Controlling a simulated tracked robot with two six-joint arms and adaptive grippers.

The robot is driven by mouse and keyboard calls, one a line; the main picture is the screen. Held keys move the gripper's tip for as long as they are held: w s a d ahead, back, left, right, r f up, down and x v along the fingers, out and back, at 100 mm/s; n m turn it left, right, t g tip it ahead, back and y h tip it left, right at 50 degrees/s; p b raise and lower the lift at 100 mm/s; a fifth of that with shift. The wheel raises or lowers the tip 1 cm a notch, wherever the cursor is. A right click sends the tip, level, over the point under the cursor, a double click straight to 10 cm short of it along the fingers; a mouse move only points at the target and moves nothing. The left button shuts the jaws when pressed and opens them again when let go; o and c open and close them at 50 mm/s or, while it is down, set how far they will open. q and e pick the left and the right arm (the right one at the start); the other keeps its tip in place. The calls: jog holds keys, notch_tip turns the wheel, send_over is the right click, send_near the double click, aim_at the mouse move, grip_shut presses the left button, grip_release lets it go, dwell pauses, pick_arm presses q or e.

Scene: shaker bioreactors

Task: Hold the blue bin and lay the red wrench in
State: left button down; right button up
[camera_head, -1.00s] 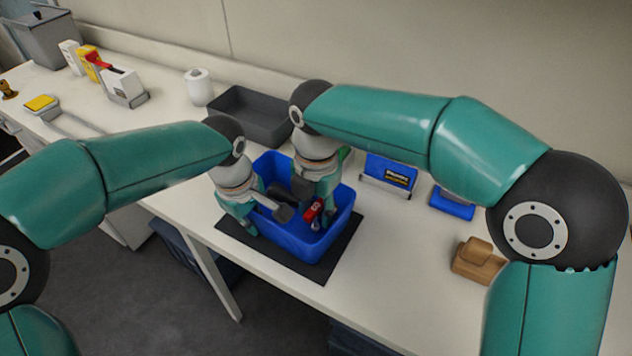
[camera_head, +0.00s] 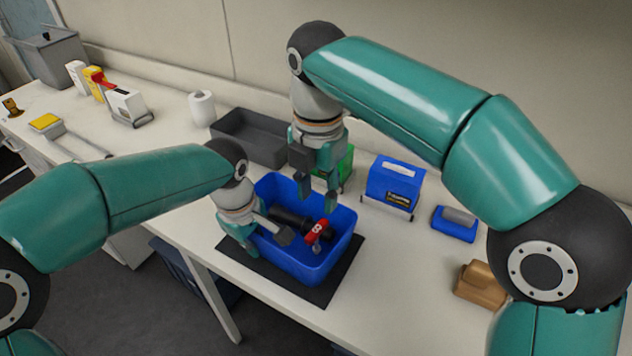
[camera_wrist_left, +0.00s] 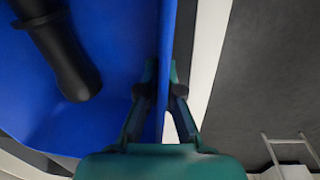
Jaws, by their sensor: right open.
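The blue bin (camera_head: 335,255) stands on a dark mat; its wall also shows in the left wrist view (camera_wrist_left: 165,45). My left gripper (camera_head: 243,238) is at the bin's left side. In the left wrist view its fingers (camera_wrist_left: 163,85) sit on both sides of the bin wall, shut on it. The red wrench (camera_head: 318,232) lies inside the bin, its red end toward the right wall; part of it is hard to make out. My right gripper (camera_head: 318,198) is open and empty above the back part of the bin.
A black-handled item (camera_head: 290,220) lies in the bin, also in the left wrist view (camera_wrist_left: 65,55). A dark grey tray (camera_head: 235,130) is behind the bin. A blue box (camera_head: 393,182), a blue block (camera_head: 454,222) and a brown block (camera_head: 482,282) stand to the right.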

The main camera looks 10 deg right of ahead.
pick_arm(q)
jog(key=c, duration=1.2)
grip_release()
jog(key=shift+c, duration=0.2)
jog(key=shift+r, duration=0.15)
